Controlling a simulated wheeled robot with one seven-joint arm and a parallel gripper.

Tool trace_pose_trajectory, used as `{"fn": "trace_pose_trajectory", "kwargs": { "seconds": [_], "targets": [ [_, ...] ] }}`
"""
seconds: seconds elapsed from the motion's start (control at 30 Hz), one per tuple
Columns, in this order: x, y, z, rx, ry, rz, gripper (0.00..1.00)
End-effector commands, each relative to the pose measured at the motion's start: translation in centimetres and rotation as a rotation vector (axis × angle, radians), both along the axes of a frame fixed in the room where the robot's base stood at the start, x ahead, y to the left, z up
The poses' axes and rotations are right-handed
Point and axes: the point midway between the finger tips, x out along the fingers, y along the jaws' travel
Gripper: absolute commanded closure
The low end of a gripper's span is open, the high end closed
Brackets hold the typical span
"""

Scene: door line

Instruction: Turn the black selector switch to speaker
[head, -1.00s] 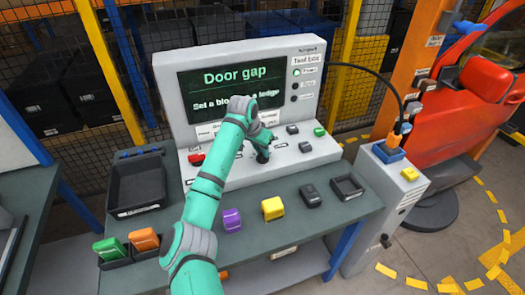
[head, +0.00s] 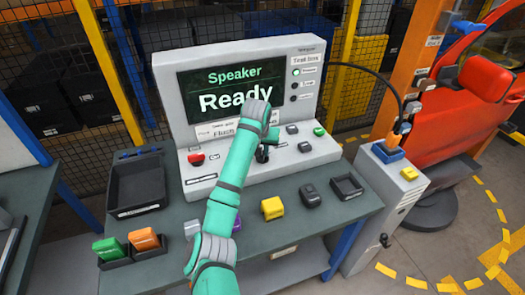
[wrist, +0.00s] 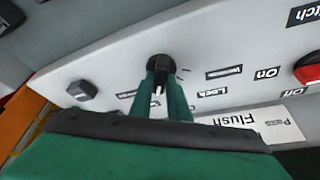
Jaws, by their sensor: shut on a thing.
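The black selector switch (wrist: 158,67) sits on the sloped front panel of the grey console, between my gripper's two green fingers in the wrist view. My gripper (wrist: 165,95) is shut on it. A white pointer mark shows on the knob, aimed toward the gripper body. In the head view my gripper (head: 262,152) is at the middle of the panel and my arm covers part of it. The console screen (head: 237,90) reads "Speaker" and "Ready". Some labels around the switch are partly hidden by the fingers.
A red button (head: 196,159) is left on the panel; a dark button (head: 304,147) and green button (head: 319,132) are right. A yellow block (head: 272,208), black block (head: 310,196) and small black tray (head: 347,187) lie on the table. A larger black tray (head: 137,211) stands left.

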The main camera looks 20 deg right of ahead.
Motion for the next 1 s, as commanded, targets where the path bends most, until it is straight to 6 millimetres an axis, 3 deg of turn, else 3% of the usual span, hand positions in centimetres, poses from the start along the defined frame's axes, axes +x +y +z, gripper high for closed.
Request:
{"fn": "trace_pose_trajectory", "kwargs": {
  "seconds": [0.27, 0.3, 0.37, 0.73, 1.0],
  "targets": [
    [0.1, -0.2, 0.2, -0.004, -0.008, -0.002, 1.0],
    [0.1, -0.2, 0.2, -0.004, -0.007, -0.002, 0.75],
    [0.1, -0.2, 0.2, -0.003, -0.006, -0.002, 0.66],
    [0.0, 0.1, 0.6, -0.002, -0.005, -0.001, 0.66],
    [-1.4, 0.8, 4.6, -0.003, -0.007, -0.002, 0.66]
  ]
}}
